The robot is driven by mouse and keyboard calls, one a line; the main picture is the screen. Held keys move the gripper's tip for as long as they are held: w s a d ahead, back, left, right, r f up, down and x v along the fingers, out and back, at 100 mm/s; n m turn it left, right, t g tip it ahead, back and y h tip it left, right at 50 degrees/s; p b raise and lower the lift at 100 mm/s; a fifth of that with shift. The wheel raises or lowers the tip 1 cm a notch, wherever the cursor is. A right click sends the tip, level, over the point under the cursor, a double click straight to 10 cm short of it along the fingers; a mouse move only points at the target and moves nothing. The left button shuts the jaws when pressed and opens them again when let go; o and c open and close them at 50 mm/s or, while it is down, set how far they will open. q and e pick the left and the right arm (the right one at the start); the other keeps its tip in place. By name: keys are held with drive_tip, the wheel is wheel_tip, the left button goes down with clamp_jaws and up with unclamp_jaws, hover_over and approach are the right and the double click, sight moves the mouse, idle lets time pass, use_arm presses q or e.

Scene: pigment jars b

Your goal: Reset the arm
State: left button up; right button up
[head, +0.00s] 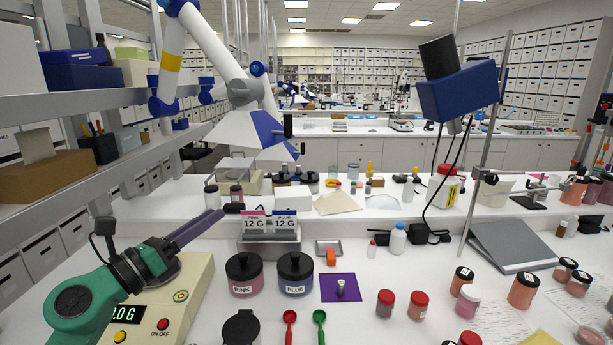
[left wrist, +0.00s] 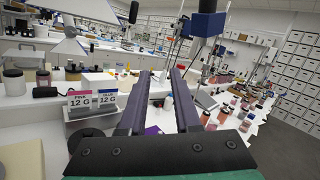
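My left gripper (head: 215,217) comes in from the left in the head view, above the balance. Its two dark fingers point up and to the right. In the left wrist view the fingers (left wrist: 158,80) stand apart with nothing between them. The green and black arm end (head: 100,295) partly hides the balance. My right arm and gripper do not show in either view.
The beige balance (head: 190,285) has a lit display. A PINK jar (head: 244,276), a BLUE jar (head: 295,275) and a card stand (head: 270,243) are to its right. Red (head: 289,325) and green (head: 320,325) scoops, a purple mat (head: 352,290) and several small jars lie farther right.

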use_arm(q)
drive_tip(key=s+a+f+n+y, duration=0.1)
drive_tip(key=a+f+n+y, duration=0.4)
drive_tip(key=n, duration=0.5)
drive_tip(key=s+a+f+n+g+y, duration=0.1)
drive_tip(key=s+a+f+n+y, duration=0.15)
drive_tip(key=f+n+y, duration=0.6)
drive_tip(key=s+a+f+n+y, duration=0.15)
drive_tip(key=a+f+n, duration=0.35)
drive_tip(key=n, duration=0.7)
drive_tip(key=s+d+f+n+g+h, duration=0.2)
drive_tip(key=s+d+f+n+g, duration=0.15)
drive_tip(key=s+f+g, duration=0.45)
drive_tip(key=s+d+f+n+g+h, duration=0.1)
drive_tip(key=s+d+f+n+g, duration=0.3)
drive_tip(key=s+f, duration=0.75)
wheel_tip(320, 180, down, 31)
drive_tip(key=s+m+g+b, duration=0.1)
drive_tip(key=s+b, duration=0.1)
drive_tip(key=b, duration=0.4)
drive_tip(key=s+a+f+g+b, duration=0.1)
drive_tip(key=s+f+b, duration=0.3)
drive_tip(key=s+f, duration=1.2)
drive_tip(key=shift+a, duration=0.65)
